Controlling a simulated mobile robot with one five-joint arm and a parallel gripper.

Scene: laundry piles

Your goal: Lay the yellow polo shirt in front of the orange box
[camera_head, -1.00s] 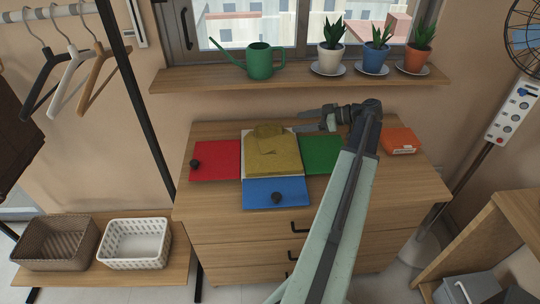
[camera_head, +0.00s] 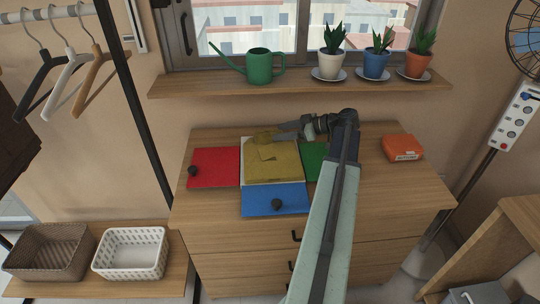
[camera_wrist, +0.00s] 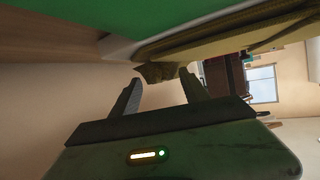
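The yellow polo shirt (camera_head: 280,168) lies folded on the middle of a folding board with a red panel (camera_head: 215,167), a blue panel (camera_head: 273,200) and a green panel (camera_head: 314,158). My gripper (camera_head: 277,131) is at the shirt's back edge, reaching in from the right. In the wrist view the fingers are apart, with a bit of yellow cloth (camera_wrist: 157,72) showing beyond and between the tips; whether they touch it I cannot tell. The orange box (camera_head: 402,148) sits on the dresser top at the right, apart from the board.
The dresser top (camera_head: 375,190) is bare in front of the orange box. A windowsill (camera_head: 200,82) with a green watering can (camera_head: 258,65) and potted plants is above the back. Two baskets stand on a low shelf at the left.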

